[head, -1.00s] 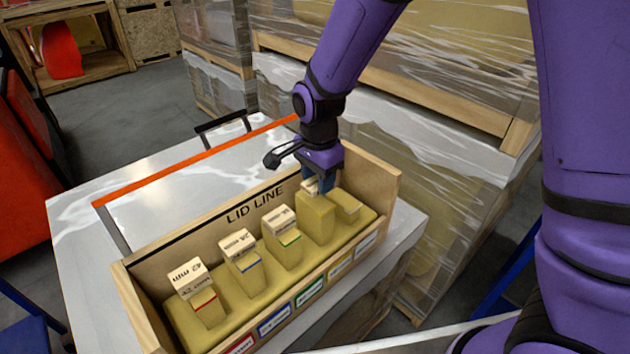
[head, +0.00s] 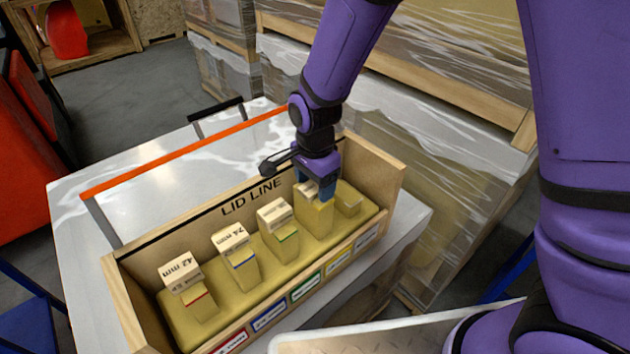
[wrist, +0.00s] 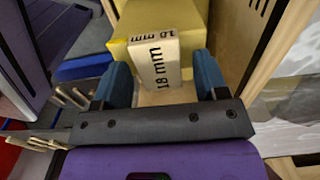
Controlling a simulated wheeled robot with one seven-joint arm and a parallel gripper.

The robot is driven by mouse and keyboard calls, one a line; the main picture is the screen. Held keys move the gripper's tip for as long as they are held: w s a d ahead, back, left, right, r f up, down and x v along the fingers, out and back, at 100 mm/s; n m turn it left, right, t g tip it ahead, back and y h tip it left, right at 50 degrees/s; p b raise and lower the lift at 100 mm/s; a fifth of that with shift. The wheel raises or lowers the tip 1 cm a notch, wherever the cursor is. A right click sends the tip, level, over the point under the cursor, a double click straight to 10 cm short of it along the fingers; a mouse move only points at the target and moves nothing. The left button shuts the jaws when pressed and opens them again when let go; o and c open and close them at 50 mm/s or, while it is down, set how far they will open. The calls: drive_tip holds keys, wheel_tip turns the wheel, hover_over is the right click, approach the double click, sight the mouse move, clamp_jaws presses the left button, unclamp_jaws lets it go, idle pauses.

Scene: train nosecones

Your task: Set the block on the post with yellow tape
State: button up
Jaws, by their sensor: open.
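A pale wooden block marked "18 mm" (wrist: 156,58) rests on top of the tall fourth post (head: 315,218) from the left in the wooden box. In the head view the block (head: 309,189) is partly covered by my gripper (head: 318,192). In the wrist view my gripper (wrist: 162,66) is open, with one blue finger on each side of the block and a small gap at the right finger. This post stands behind the box's yellowish front label (head: 340,261); I cannot make out tape on the post itself.
Posts with red (head: 200,303), blue (head: 245,270) and green (head: 287,242) tape stand to the left, each topped by a block. A short bare-looking post (head: 348,200) stands to the right. The back wall (head: 185,238), marked "LID LINE", and an orange bar (head: 190,150) rise behind.

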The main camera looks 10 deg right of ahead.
sight(314, 185)
wheel_tip(314, 185, up, 11)
drive_tip(key=s+d+r+n+t, duration=0.1)
drive_tip(key=s+d+r+n, duration=0.15)
drive_tip(key=d+r, duration=0.6)
drive_tip(key=s+d+r+n+t, duration=0.2)
drive_tip(key=s+d+r+n, duration=0.2)
drive_tip(key=s+d, duration=0.4)
drive_tip(key=s+d+r+n+t, duration=0.2)
drive_tip(key=s+d+r+n, duration=0.2)
drive_tip(key=s+d, duration=0.4)
drive_tip(key=shift+r+n, duration=0.35)
drive_tip(key=shift+r, duration=0.35)
